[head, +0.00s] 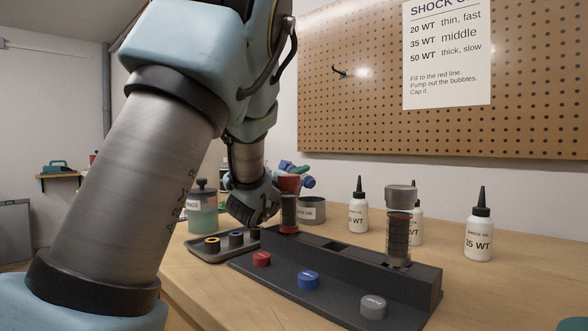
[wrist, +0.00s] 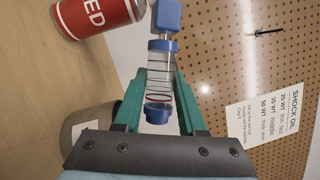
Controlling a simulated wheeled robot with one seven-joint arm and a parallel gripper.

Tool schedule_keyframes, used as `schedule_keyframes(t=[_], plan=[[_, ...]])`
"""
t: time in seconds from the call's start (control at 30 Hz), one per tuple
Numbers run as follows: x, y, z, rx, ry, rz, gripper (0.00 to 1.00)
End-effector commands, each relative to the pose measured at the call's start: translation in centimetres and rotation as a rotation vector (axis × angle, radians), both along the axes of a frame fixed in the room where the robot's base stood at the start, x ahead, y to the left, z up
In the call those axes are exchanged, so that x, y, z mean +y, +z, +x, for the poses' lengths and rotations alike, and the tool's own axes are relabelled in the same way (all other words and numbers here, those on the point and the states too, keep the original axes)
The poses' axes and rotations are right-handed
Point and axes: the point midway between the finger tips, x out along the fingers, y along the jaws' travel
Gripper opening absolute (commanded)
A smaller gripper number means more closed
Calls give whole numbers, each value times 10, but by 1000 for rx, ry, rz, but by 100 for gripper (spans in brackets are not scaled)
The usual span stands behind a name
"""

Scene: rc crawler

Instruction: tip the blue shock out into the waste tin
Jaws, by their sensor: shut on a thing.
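My gripper (wrist: 160,88) is shut on the blue shock (wrist: 160,65), with a green finger on each side of its clear body. The shock has blue parts at both ends and a coil inside. In the head view the blue shock (head: 308,182) is tilted on its side, its right end lower, over or close above the grey waste tin (head: 311,212). The tin also shows in the wrist view (wrist: 78,128), partly behind my gripper. Its inside is hidden, and I cannot tell whether liquid is leaving the shock.
A black stand (head: 335,275) holds red, blue and grey caps, and a grey-topped shock (head: 398,235). A red-topped piece (head: 288,215) stands just before the tin. Oil bottles (head: 479,230) stand right. A red cylinder (wrist: 90,15) lettered "ED" is close to the held shock.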

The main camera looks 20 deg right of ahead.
Motion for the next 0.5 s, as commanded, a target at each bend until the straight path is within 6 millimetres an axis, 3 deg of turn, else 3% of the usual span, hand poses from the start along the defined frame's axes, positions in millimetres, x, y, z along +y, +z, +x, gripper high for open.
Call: schedule_keyframes(t=[0.03, 0.5], plan=[[1, 8, 0, 45, 1, -18, 0], [3, 5, 2, 448, 2, -172, 0]])
